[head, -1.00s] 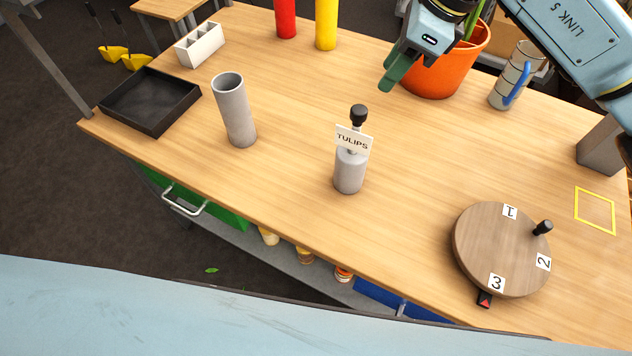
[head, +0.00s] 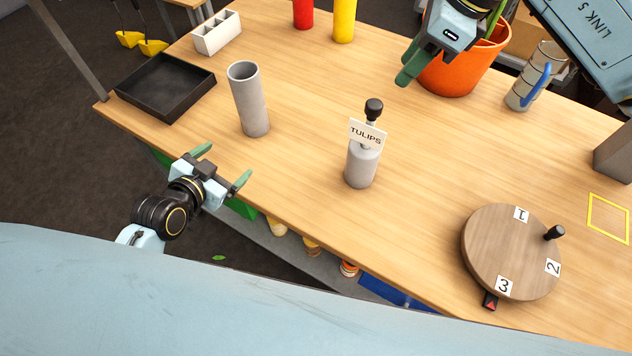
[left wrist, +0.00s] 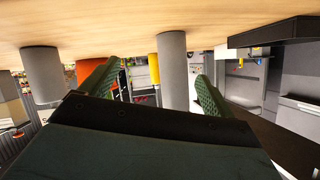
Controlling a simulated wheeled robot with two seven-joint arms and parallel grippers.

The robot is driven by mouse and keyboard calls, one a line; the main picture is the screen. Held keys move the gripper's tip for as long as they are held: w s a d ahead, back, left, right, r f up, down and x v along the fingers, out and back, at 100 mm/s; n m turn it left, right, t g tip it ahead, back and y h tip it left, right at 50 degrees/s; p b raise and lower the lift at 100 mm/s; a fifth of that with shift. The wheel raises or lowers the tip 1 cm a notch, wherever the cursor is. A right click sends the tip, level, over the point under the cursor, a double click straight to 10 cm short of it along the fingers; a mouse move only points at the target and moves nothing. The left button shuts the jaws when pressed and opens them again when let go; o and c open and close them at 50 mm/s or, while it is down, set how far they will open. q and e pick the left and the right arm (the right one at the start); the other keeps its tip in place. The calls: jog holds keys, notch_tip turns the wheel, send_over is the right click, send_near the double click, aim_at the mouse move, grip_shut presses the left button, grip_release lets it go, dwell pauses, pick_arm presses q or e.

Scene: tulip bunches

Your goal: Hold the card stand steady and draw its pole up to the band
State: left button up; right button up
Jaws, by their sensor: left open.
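The card stand (head: 361,169) stands upright mid-table, a grey cylinder with a white card (head: 367,132) reading "TULIPS" and a black knob (head: 373,109) on top. Little of its pole shows; I cannot make out a band. My left gripper (head: 222,166) is open and empty at the table's near edge, left of the stand and apart from it. In the left wrist view, a grey cylinder (left wrist: 42,75), likely the stand's body, hangs upside down left of the fingers. My right gripper (head: 408,68) is above the table beyond the stand; its finger gap is hidden.
A grey tube (head: 248,100) stands between my left gripper and the tabletop's far side, left of the stand. A black tray (head: 165,88) lies at left, an orange bucket (head: 455,75) behind, and a numbered wooden disc (head: 505,250) at right. Table around the stand is clear.

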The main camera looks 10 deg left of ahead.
aim_at(361, 162)
pick_arm(q)
jog(key=d, duration=0.3)
jog(key=d+h, duration=0.1)
jog(key=d, duration=0.3)
jog(key=d+h, duration=0.1)
jog(key=d, duration=0.2)
jog(key=shift+d+r, duration=0.2)
jog(key=shift+r, duration=0.2)
jog(key=s+d+r+h, duration=0.2)
jog(key=d+h, duration=0.1)
jog(key=d, duration=0.9)
jog(key=shift+m+g, duration=0.3)
jog(key=shift+g, duration=0.2)
jog(key=x, duration=1.3)
jog(key=shift+w+d+r, duration=0.1)
jog(key=shift+c, duration=0.2)
jog(key=c, duration=1.3)
jog(key=shift+o, duration=0.2)
